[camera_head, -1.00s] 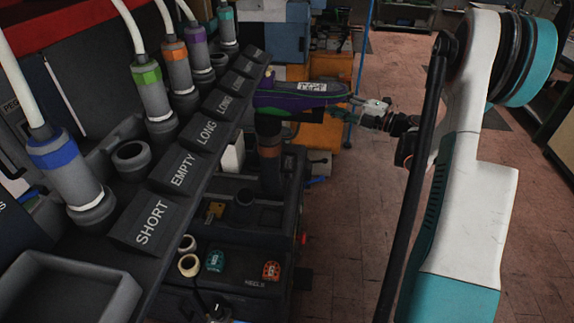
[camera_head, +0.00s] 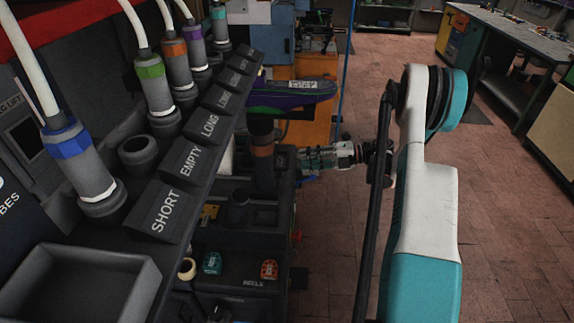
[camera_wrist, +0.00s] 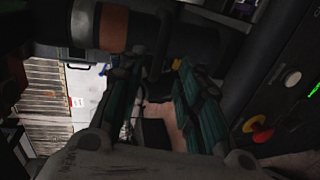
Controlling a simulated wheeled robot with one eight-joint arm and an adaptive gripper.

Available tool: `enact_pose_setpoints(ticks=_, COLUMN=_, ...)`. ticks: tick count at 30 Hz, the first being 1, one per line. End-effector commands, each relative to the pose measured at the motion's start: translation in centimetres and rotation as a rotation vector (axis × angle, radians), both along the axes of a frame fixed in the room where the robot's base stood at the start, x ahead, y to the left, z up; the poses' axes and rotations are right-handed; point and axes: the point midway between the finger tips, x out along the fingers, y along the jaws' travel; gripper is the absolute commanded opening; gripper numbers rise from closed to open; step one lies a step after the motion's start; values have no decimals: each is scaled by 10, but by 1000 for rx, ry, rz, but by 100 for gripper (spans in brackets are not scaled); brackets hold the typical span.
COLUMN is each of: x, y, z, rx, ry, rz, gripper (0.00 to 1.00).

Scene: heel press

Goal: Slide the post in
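The dark upright post (camera_head: 262,135) with a brown band stands on the dark press bench, under the purple and green shoe (camera_head: 290,92). In the wrist view the post (camera_wrist: 113,27) lies across the top, its brown band left of the fingers. My gripper (camera_head: 302,158) is at the right of the post, below the shoe's toe end. In the wrist view my gripper (camera_wrist: 155,70) has its two fingers apart with nothing between them. The fingertips are close to the post; whether they touch it cannot be told. The post's base is partly hidden.
A rack with labelled blocks and several tubes, one with a blue collar (camera_head: 65,142), fills the left. A teal heel (camera_head: 212,263) and a red heel (camera_head: 269,269) lie in the front tray. A red and yellow knob (camera_wrist: 258,128) is at right in the wrist view. Floor is open right.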

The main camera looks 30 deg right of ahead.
Motion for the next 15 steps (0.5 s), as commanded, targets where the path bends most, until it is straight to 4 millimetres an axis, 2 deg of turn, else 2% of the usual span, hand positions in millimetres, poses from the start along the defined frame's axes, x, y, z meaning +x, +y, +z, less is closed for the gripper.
enact_pose_setpoints(ticks=6, x=23, y=35, z=-10, rx=1, ry=0, rz=2, gripper=32)
enact_pose_setpoints(ticks=15, x=40, y=60, z=-16, rx=1, ry=-1, rz=0, gripper=32)
